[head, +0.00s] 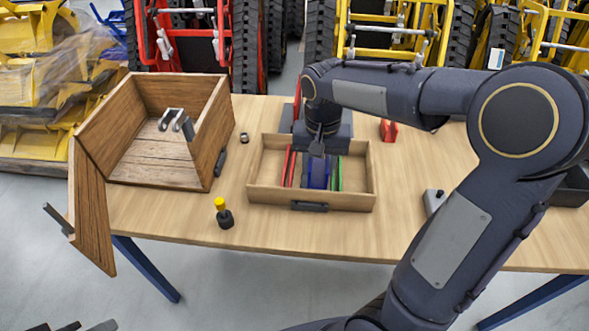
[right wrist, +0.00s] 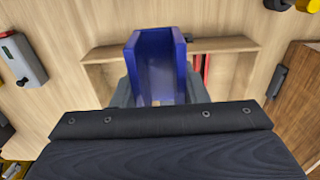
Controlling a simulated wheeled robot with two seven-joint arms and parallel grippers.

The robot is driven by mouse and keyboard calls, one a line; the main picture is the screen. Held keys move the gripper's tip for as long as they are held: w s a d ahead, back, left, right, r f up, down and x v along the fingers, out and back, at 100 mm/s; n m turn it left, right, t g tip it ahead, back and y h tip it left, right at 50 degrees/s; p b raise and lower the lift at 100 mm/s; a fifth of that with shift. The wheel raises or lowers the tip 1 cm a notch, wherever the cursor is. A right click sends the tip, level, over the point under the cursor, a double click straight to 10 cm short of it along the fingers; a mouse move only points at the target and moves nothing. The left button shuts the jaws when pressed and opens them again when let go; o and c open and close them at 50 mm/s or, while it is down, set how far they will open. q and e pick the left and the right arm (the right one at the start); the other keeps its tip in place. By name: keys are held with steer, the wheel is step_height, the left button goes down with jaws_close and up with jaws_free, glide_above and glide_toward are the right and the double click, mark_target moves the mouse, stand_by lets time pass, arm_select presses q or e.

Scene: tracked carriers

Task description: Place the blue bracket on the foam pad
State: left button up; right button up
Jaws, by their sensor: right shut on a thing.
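The blue bracket (head: 318,173) is a U-shaped channel between the jaws of my right gripper (head: 318,157). In the right wrist view the bracket (right wrist: 158,65) stands up between the grey jaws, which are shut on it. In the head view it overlaps the inside of a shallow wooden tray (head: 262,192); I cannot tell whether it touches the tray floor. I cannot make out the foam pad for certain. Dark tips at the bottom left edge of the head view look like my left gripper (head: 72,326); its opening is unclear.
A red strip (head: 288,166) and a green strip (head: 337,173) flank the bracket in the tray. An open wooden crate (head: 150,172) holding a grey metal part stands left. A yellow-topped black object (head: 223,213), a red block (head: 388,130) and a grey device (head: 433,200) are on the table.

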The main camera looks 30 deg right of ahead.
steer(key=w+d+f, duration=0.1)
steer(key=w+f, duration=0.1)
steer(key=w, duration=0.1)
steer(key=w+d+f, duration=0.2)
steer(key=w+f, duration=0.1)
steer(key=w, duration=0.1)
steer(key=w+d+f+p, duration=0.1)
steer(key=w+d+f, duration=0.1)
steer(key=w+f, duration=0.1)
steer(key=shift+w+f, duration=0.1)
steer(key=shift+w, duration=0.25)
steer(key=shift+w+d+f, duration=0.25)
steer(key=shift+w+f, duration=0.25)
steer(key=shift+f, duration=1.7)
steer(key=shift+f, duration=0.2)
steer(key=o, duration=1.2)
